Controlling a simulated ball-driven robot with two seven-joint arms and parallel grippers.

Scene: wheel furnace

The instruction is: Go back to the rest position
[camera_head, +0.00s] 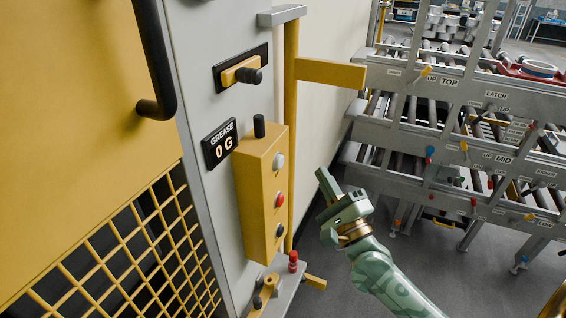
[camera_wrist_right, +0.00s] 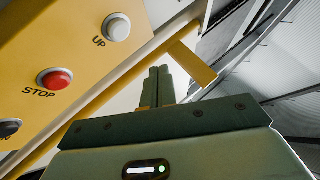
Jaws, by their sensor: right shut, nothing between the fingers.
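My right gripper (camera_head: 324,179) is shut and empty. In the head view it stands in the open to the right of the yellow control box (camera_head: 258,200), with a gap between them. In the right wrist view its fingers (camera_wrist_right: 158,84) are together. There the box shows at the left with a white UP button (camera_wrist_right: 117,27) and a red STOP button (camera_wrist_right: 54,79). My left gripper is not in view.
A yellow post (camera_head: 291,120) with a side bar (camera_head: 330,73) rises beside the box. A lever (camera_head: 249,75) and a GREASE 0 G sign (camera_head: 220,144) are on the grey panel. Roller racks (camera_head: 455,85) stand at the right. Grey floor (camera_head: 420,265) is clear between.

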